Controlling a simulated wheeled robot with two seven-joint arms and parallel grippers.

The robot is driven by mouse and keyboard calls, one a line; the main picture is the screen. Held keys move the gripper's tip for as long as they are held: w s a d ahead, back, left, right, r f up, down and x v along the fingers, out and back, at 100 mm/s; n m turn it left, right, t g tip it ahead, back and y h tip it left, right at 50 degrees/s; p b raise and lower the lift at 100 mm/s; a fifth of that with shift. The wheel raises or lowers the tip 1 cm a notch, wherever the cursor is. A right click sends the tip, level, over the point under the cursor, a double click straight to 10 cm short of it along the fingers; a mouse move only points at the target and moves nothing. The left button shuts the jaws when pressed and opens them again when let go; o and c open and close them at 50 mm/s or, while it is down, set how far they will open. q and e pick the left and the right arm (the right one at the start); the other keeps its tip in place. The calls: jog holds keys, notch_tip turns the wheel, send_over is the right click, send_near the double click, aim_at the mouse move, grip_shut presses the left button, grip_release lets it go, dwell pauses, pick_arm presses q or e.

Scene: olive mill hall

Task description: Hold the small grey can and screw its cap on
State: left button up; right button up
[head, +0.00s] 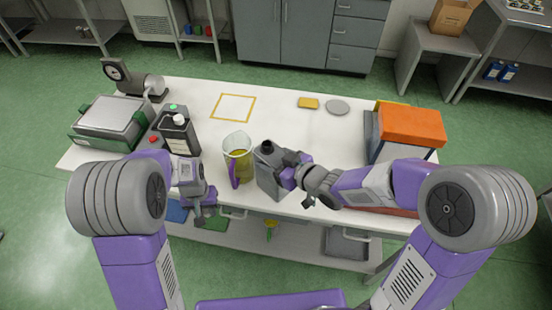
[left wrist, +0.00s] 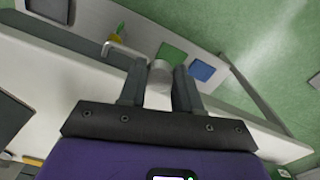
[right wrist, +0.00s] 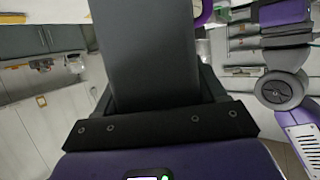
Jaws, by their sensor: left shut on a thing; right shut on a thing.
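The small grey can (head: 270,182) stands upright near the front edge of the white table, its dark neck (head: 266,147) on top with no cap on it. My right gripper (head: 286,176) is shut on the can from the right side. The can fills the space between the fingers in the right wrist view (right wrist: 150,60). My left gripper (head: 204,208) is low at the table's front edge, left of the can and apart from it. In the left wrist view it is shut on a small light-grey round piece, apparently the cap (left wrist: 161,75).
A jug of yellow-green liquid (head: 238,160) stands between my left gripper and the can. A dark can with a white cap (head: 178,135) and a green-grey scale (head: 110,122) are at left. Orange and grey crates (head: 410,128) are at right. The table's middle (head: 290,125) is clear.

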pick_arm(q)
jog(key=shift+w, duration=0.1)
jog(key=w+d+r+m, duration=0.1)
jog(key=w+r, duration=0.4)
jog(key=r, duration=0.2)
notch_tip(320, 180, up, 21)
jog(key=m, duration=0.4)
send_over(266, 146)
jog(key=shift+w+a+f, duration=0.1)
jog(key=shift+w+a, duration=0.15)
jog(key=shift+w, duration=0.05)
jog(key=shift+s+d+r, duration=0.2)
jog(key=shift+d+r, duration=0.05)
jog(key=shift+r, duration=0.1)
jog(key=shift+f, duration=0.1)
jog(key=shift+f, duration=1.95)
